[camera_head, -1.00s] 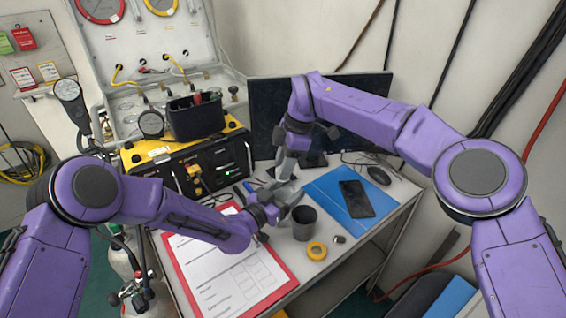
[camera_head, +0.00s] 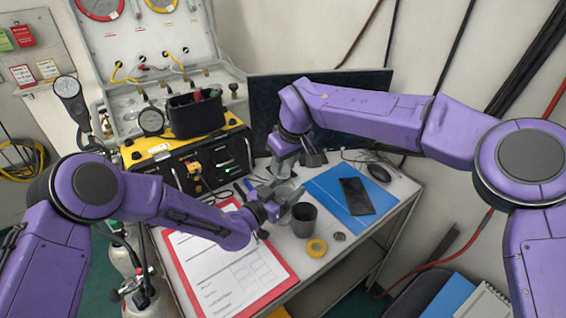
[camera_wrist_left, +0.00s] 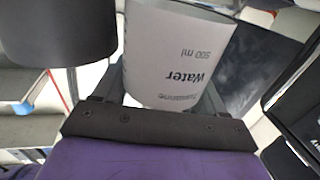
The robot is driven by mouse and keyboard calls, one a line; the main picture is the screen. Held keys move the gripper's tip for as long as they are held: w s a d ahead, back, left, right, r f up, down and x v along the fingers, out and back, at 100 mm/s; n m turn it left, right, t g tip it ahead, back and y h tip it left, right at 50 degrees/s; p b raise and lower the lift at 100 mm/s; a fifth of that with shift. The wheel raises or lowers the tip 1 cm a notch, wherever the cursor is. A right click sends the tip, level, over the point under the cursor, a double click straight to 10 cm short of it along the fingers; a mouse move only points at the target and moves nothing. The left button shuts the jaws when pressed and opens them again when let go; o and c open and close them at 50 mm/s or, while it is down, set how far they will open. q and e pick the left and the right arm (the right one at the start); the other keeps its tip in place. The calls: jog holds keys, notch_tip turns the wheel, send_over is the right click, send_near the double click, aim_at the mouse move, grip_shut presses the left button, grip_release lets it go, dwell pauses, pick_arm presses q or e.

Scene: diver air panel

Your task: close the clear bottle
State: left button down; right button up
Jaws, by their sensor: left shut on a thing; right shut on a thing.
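The clear bottle (camera_wrist_left: 180,45) has a pale label reading "Water 500 ml". It fills the space between my left gripper's fingers in the left wrist view. In the head view my left gripper (camera_head: 283,191) is shut on it above the table, left of the dark cup. My right gripper (camera_head: 284,162) is just above the left one, pointing down over the bottle. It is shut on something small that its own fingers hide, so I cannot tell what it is. The bottle's top is not clearly visible.
A dark grey cup (camera_head: 304,220) stands close to my left gripper. A yellow tape roll (camera_head: 317,248) and a small dark round piece (camera_head: 339,237) lie in front. A red clipboard (camera_head: 287,279), a blue folder (camera_head: 326,188) with a phone (camera_head: 357,196), and a monitor (camera_head: 350,88) surround them.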

jog(key=o, duration=1)
jog(key=shift+r, duration=2.3)
jog(key=shift+c, duration=0.3)
